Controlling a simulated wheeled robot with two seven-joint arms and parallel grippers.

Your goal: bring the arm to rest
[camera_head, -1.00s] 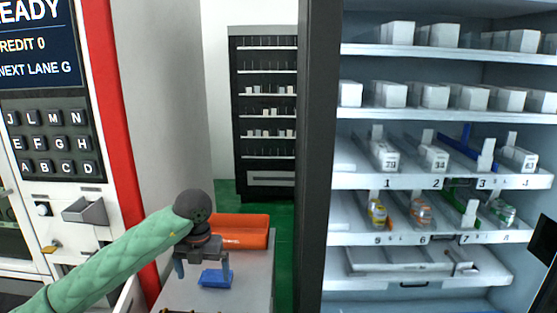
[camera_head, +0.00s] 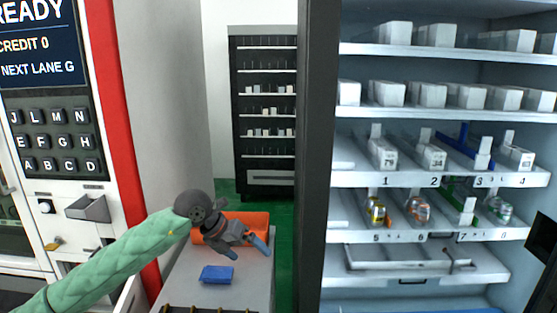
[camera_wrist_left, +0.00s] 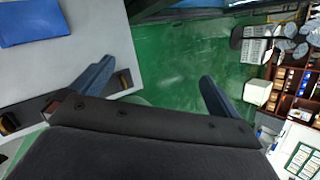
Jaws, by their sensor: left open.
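My left arm comes in from the left in a green sleeve. Its gripper (camera_head: 252,250) is above the right side of the grey table (camera_head: 190,290), tilted with its fingers toward the lower right. In the left wrist view the left gripper (camera_wrist_left: 157,82) has its two fingers spread wide, with only green floor between them. It is open and empty. A blue box (camera_head: 217,274) lies on the table, left of and apart from the fingers; it also shows in the left wrist view (camera_wrist_left: 32,22). My right gripper is not in view.
An orange bin (camera_head: 255,219) stands on the table behind the gripper. The keypad machine (camera_head: 55,140) is on the left. The open vending cabinet (camera_head: 430,180) with stocked shelves is on the right. Green floor (camera_head: 285,240) lies beyond the table's right edge.

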